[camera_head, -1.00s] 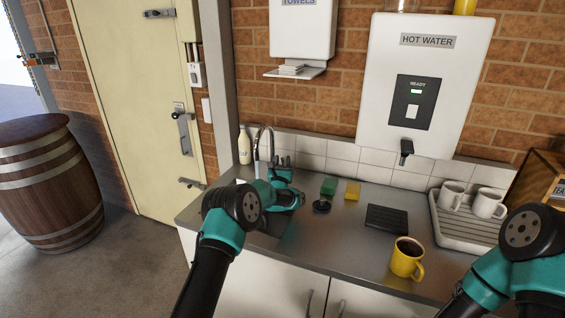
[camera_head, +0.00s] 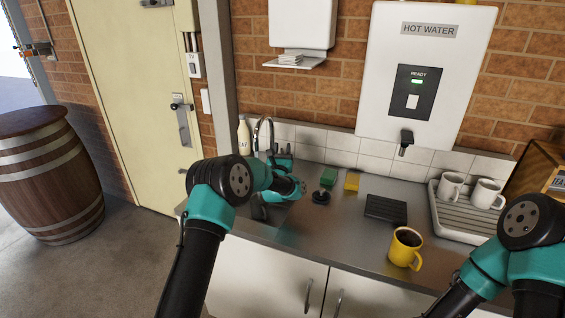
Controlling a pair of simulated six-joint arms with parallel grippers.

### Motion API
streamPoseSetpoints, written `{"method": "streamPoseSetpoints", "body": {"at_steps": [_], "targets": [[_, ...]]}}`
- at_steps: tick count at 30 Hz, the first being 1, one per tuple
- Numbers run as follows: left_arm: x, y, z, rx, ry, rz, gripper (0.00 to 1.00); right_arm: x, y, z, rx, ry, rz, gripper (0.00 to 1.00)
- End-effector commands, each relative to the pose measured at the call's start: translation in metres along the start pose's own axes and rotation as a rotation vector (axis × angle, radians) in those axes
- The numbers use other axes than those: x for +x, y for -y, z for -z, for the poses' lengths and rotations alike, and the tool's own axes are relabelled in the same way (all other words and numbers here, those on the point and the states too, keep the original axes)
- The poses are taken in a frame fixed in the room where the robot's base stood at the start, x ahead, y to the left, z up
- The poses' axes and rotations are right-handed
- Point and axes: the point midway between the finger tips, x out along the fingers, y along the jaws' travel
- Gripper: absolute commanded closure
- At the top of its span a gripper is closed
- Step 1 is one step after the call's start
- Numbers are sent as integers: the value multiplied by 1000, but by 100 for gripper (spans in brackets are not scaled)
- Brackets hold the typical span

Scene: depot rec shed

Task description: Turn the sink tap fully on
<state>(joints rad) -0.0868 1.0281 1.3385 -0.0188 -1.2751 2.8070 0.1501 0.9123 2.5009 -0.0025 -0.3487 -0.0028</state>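The sink tap (camera_head: 264,123) is a curved chrome spout at the back left of the steel counter. My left gripper (camera_head: 280,153) is right beside the tap, at its right in the picture. Its dark fingers point toward the back wall. The tap's handle is not clear behind the gripper, and I cannot tell whether the fingers touch it or how far they are apart. My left forearm covers most of the sink, so water flow cannot be made out. My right arm comes in at the lower right, with its gripper out of view.
A pale soap bottle (camera_head: 243,139) stands left of the tap. A drying rack (camera_head: 462,228) holds two white mugs.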

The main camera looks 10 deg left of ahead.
Motion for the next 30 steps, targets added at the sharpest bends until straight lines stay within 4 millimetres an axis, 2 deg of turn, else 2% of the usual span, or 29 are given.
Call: {"method": "streamPoseSetpoints", "body": {"at_steps": [21, 30], "targets": [[-83, 20, -54, 0, 0, 1, 61, 0, 0, 0, 0, 0, 0, 57], [-93, 21, -60, 1, 1, 0, 61, 0, 0, 0, 0, 0, 0, 57]]}}
